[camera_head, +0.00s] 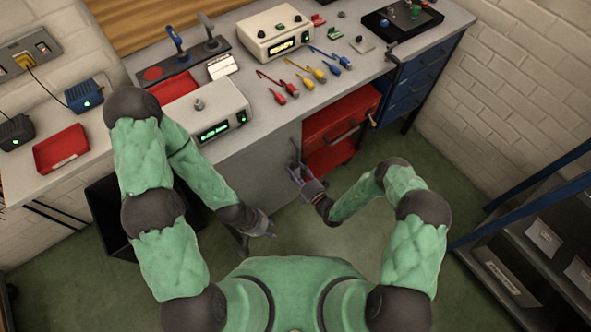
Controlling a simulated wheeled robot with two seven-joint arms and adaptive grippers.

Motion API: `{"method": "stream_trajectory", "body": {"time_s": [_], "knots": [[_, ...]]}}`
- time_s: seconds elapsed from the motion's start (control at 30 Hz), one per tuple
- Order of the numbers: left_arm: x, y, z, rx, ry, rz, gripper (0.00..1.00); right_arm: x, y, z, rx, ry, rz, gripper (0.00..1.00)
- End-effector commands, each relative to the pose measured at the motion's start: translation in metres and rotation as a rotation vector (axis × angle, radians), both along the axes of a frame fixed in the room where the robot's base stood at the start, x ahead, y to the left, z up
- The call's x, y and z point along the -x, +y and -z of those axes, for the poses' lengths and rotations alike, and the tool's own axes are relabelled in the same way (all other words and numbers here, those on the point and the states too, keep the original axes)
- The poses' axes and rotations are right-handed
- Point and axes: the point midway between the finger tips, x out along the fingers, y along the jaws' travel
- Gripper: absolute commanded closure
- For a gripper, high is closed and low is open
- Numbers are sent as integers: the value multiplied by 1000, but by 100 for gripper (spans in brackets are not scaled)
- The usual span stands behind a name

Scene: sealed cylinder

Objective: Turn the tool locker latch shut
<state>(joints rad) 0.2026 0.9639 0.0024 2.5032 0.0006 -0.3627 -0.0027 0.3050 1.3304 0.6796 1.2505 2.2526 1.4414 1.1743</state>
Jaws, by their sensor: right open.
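The tool locker (262,178) is the grey cabinet under the bench, and its front looks closed. A small dark latch (296,152) is on the right part of its front, partly hidden by my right gripper. My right gripper (298,172) is open and right at the latch. I cannot tell whether it touches the latch or how far the latch is turned. My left gripper (260,246) is lower, in front of the locker, with its fingers apart and nothing between them.
A red drawer unit (325,155) stands right of the locker, with blue drawers (412,85) beyond. A dark shelf rack (520,250) stands at the right. Green floor is free between.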

Motion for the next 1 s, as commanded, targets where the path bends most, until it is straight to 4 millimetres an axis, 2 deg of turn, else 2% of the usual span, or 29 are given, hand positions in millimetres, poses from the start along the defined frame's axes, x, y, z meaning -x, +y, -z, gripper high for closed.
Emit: {"method": "stream_trajectory", "body": {"time_s": [0.17,0.4,0.6,0.8,1.0], "knots": [[0,0,0,0,0,0,60,21,-17,0,-1,3,6,56],[0,0,0,0,0,0,60,60,-45,1,-2,5,5,56],[0,0,0,0,0,0,60,82,-60,1,0,3,3,56],[0,0,0,0,0,0,60,92,-67,0,1,1,1,56],[0,0,0,0,0,0,60,94,-68,0,0,0,0,56]]}}
